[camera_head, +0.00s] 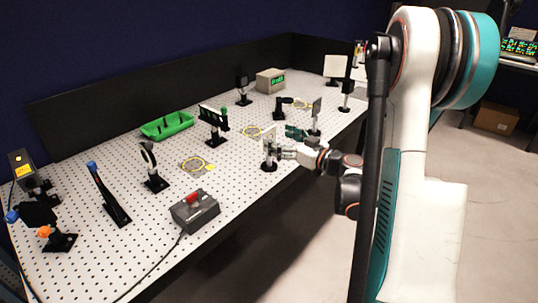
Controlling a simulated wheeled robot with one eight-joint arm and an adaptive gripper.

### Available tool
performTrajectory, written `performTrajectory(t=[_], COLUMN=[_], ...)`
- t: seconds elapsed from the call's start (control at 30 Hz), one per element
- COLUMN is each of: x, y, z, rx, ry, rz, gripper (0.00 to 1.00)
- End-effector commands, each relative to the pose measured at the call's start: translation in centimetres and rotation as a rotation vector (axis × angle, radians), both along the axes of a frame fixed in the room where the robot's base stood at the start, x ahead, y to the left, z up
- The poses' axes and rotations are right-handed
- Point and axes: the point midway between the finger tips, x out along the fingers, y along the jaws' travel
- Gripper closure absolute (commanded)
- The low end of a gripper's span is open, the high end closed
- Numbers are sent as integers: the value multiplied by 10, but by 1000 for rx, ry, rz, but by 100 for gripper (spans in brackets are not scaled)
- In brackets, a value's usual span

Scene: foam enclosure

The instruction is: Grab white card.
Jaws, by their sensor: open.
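A white square card (338,66) stands upright at the far back right of the perforated table (110,255). A smaller pale upright plate (267,146) on a black base stands near the table's front edge. My gripper (281,152) is at this small plate, just to its right, with its fingers pointing left. The gripper is small in this view, and I cannot tell whether the fingers touch the plate or surround it. My gripper is open. The far white card is well away from it.
A grey box with a red switch (194,211) stands at the front edge. A green tray (167,125), a grey box with a green display (270,80) and several black optical mounts stand on the table. A black wall (120,103) runs behind.

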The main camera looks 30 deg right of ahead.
Motion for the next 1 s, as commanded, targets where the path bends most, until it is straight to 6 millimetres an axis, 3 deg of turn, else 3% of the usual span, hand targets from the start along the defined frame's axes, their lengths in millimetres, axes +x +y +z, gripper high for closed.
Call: performTrajectory(t=[0.4, 0.7, 1.0], x=[48, 51, 50], y=[11, 12, 12], z=[3, 5, 5], rx=[0, 0, 0], ry=[0, 0, 0], rz=[1, 0, 0], gripper=[18, 21, 89])
